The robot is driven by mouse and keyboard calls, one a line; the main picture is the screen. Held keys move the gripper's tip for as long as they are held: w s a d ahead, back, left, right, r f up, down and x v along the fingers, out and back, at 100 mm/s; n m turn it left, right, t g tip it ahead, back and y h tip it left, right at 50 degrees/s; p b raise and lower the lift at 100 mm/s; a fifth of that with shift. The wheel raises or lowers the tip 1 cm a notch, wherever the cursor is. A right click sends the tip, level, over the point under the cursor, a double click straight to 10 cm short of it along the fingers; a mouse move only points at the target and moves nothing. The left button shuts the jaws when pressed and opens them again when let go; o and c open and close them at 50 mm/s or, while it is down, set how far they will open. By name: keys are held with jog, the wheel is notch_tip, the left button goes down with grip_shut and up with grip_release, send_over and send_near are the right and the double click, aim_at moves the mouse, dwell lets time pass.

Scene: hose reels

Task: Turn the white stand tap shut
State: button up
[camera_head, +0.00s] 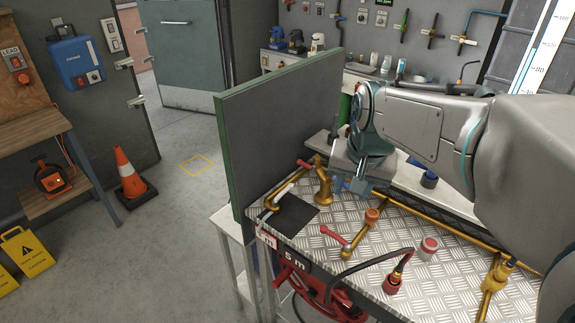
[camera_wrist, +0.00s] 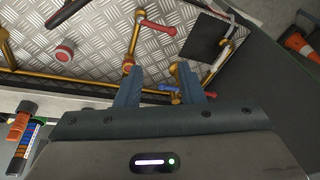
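The white tap's lever (camera_head: 285,190) lies slanted over the brass pipework at the left end of the bench, beside a black mat (camera_head: 297,216). In the wrist view a pale part of it (camera_wrist: 226,48) shows at the mat's edge. My gripper (camera_head: 352,184) is right of it in the head view, low over the bench behind a brass fitting (camera_head: 323,186). In the wrist view my gripper (camera_wrist: 160,88) has its two fingers spread apart.
A red lever (camera_head: 333,235), a red-topped valve (camera_head: 372,215) and a red-and-white button (camera_head: 428,247) stand on the tread-plate bench. A dark green-edged panel (camera_head: 275,130) rises along its left side. A black hose (camera_head: 360,266) arches at the front. My arm fills the right.

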jog(key=w+a+f+m, duration=0.15)
jog(key=w+a, duration=0.35)
jog(key=w, duration=0.5)
jog(key=m+g+y, duration=0.1)
jog(key=m, duration=0.2)
send_near(286, 189)
jog(key=f, duration=0.2)
jog(key=w+f+p, duration=0.1)
jog(key=f, duration=0.2)
jog(key=a+f, duration=0.1)
jog(key=f, duration=0.2)
jog(key=shift+w+p, duration=0.2)
jog(key=shift+p, duration=0.2)
jog(key=shift+c, duration=0.3)
jog(key=shift+d, duration=0.1)
grip_shut()
